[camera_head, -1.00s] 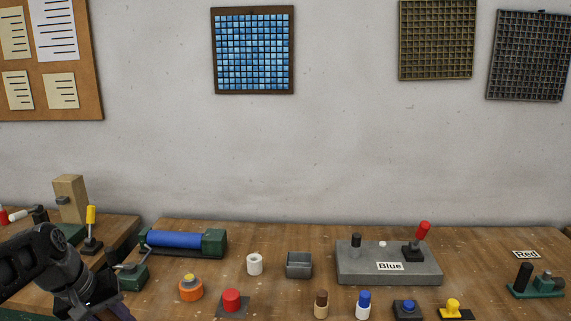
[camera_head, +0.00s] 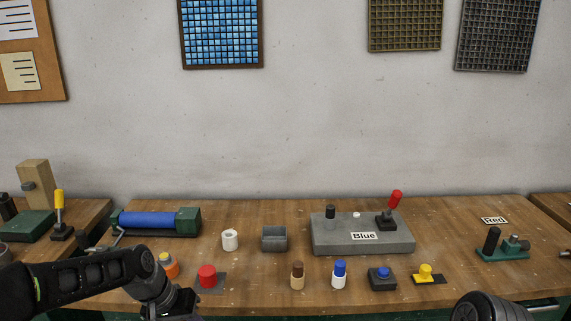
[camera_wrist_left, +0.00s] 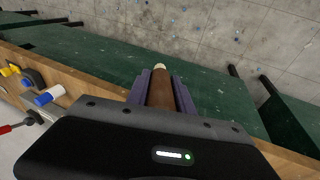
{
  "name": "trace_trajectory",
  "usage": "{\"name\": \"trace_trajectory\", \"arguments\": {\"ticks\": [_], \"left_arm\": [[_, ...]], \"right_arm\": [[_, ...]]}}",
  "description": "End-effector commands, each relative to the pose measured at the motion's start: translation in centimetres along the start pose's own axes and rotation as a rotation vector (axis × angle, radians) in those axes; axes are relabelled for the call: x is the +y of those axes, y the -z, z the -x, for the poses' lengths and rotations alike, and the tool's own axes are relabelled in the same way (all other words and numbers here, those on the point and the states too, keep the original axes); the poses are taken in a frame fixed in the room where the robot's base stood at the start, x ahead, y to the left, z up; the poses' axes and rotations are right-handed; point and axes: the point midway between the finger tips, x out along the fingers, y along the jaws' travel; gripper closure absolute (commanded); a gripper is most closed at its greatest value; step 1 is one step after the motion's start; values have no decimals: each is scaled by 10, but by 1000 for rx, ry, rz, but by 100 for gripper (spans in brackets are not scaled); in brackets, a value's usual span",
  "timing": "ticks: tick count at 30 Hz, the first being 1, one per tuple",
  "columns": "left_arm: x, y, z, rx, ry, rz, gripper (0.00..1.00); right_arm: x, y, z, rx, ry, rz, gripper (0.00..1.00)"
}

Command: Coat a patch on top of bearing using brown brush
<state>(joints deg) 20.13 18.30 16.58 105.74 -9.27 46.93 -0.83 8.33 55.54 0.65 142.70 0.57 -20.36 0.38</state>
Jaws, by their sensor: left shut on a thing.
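My left gripper (camera_head: 182,308) is low at the front edge of the bench in the head view, left of centre. In the left wrist view its purple-grey fingers (camera_wrist_left: 138,88) are shut on a brown rod with a pale tip (camera_wrist_left: 161,92), the brown brush, held out over the floor past the bench edge. I cannot tell for certain which object is the bearing. A white ring-shaped cylinder (camera_head: 230,240) stands upright on the bench, and an orange round piece with a yellow top (camera_head: 168,264) sits partly behind my left arm. My right gripper is out of view.
In front are a red cylinder (camera_head: 207,275), a brown-and-tan piece (camera_head: 297,275), a blue-and-white piece (camera_head: 339,274) and a yellow knob (camera_head: 425,274). A blue roller (camera_head: 160,222) lies at left.

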Motion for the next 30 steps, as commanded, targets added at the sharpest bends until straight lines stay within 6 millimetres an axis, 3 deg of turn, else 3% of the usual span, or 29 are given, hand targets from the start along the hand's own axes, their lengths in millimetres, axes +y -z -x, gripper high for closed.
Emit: {"name": "trace_trajectory", "arguments": {"ticks": [4,15,19,25,30], "left_arm": [[12,0,-6,-6,-4,-26,100],[10,-3,-13,-10,-5,-24,100],[0,-13,-41,-15,-7,-22,100],[-19,-44,-103,-15,-7,-23,100],[-28,-61,-130,-9,-5,-26,100]], "right_arm": [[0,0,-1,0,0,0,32],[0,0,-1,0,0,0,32],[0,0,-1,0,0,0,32],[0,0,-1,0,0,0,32],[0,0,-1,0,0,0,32]]}}
